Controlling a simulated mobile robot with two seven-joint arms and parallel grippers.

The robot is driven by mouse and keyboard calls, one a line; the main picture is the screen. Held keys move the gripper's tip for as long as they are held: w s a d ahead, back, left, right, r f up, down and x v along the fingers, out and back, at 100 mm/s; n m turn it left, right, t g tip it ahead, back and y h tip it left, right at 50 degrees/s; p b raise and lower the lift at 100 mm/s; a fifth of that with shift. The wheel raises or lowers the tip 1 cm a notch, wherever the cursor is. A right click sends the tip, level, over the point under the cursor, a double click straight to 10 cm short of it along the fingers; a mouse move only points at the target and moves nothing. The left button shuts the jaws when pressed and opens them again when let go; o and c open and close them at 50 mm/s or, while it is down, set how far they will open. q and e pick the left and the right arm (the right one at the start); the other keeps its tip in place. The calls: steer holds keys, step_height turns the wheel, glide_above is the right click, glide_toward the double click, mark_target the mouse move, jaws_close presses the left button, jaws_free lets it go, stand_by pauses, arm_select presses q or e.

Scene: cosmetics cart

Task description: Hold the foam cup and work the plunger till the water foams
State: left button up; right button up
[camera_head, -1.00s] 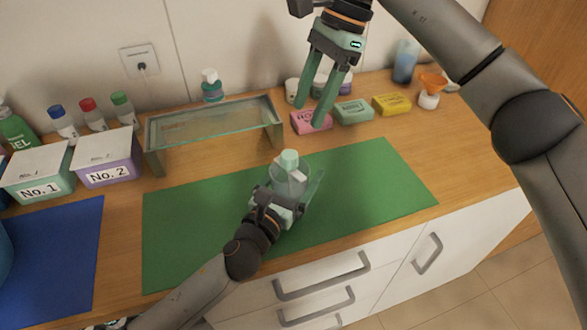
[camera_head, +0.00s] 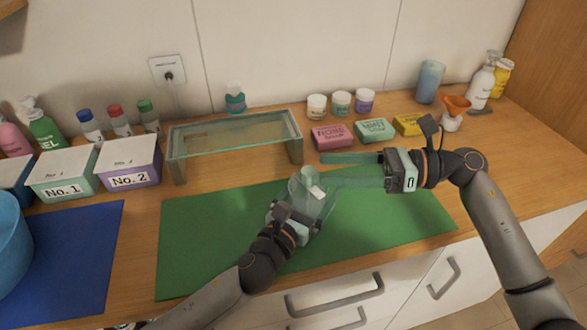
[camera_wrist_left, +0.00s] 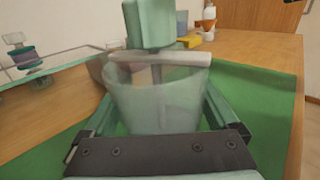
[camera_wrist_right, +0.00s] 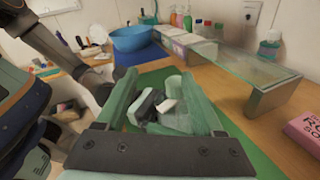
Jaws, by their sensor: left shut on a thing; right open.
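The clear foam cup (camera_head: 322,203) stands over the green mat (camera_head: 205,235) with a plunger in it. My left gripper (camera_head: 300,216) is shut around the cup (camera_wrist_left: 157,105), one finger on each side. The right wrist view shows the cup and white bar (camera_wrist_right: 166,105) between the open fingers. I cannot tell whether they touch the knob.
A glass-topped stand (camera_head: 235,135) is behind the mat. Pink (camera_head: 332,137), green (camera_head: 376,130) and yellow soap boxes sit at the back right, with several jars behind. Boxes No. 1 and No. 2 (camera_head: 130,165) are at left. The mat's right part is clear.

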steer(key=d+f+t, duration=0.4)
steer(key=x, duration=1.2)
steer(key=shift+r+m+t, duration=0.3)
steer(key=shift+r+t, duration=0.1)
jaws_close()
steer(key=shift+w+d, duration=0.1)
stand_by(0.8)
